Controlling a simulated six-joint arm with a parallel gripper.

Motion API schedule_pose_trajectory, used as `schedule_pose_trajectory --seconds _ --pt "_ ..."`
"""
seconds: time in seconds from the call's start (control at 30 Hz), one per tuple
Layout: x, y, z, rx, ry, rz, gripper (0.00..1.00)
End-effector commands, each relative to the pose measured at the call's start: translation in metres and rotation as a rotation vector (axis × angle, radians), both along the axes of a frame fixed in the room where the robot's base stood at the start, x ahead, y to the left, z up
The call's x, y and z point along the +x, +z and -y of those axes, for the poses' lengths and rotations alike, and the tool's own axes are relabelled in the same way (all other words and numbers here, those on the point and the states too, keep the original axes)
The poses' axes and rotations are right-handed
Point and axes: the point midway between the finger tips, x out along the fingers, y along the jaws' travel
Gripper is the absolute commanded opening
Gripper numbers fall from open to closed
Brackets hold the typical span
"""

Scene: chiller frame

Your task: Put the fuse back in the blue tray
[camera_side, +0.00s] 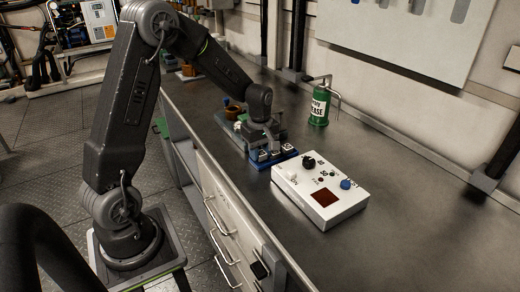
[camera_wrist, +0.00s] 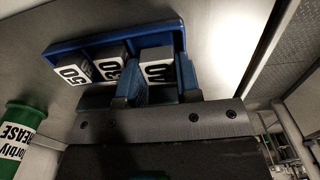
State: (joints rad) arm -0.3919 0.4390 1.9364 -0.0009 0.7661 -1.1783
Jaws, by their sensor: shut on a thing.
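The blue tray (camera_side: 274,162) lies on the bench beside the white control box. It also shows in the wrist view (camera_wrist: 108,39). My gripper (camera_wrist: 160,82) is shut on a white-faced fuse (camera_wrist: 158,71) with black digits, which I cannot read surely. A finger sits on each side of this fuse, at the right part of the tray in the wrist view. Two more white-faced fuses (camera_wrist: 73,73) stand in the tray to its left. In the side view my gripper (camera_side: 266,146) is low over the tray. Whether the held fuse touches the tray floor is hidden.
The white control box (camera_side: 318,190) with knobs stands close to the tray. A green grease can (camera_side: 320,105) stands behind, and shows in the wrist view (camera_wrist: 17,135). Small parts (camera_side: 236,112) stand farther along. The bench right of the box is clear.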

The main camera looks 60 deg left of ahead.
Motion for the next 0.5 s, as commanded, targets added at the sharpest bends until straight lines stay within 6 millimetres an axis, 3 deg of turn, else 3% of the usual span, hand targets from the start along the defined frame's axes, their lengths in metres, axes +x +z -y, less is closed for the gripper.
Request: schedule_pose_trajectory --seconds 0.13,0.17,0.43,0.5 --pt "0.0001 0.0001 0.0 0.0 0.0 0.0 0.04" --pt "0.0001 0.0001 0.0 0.0 0.0 0.0 0.34" --pt "0.0002 0.0003 0.0 0.0 0.0 0.001 0.6" --pt "0.0002 0.0004 0.0 0.0 0.0 0.001 0.61"
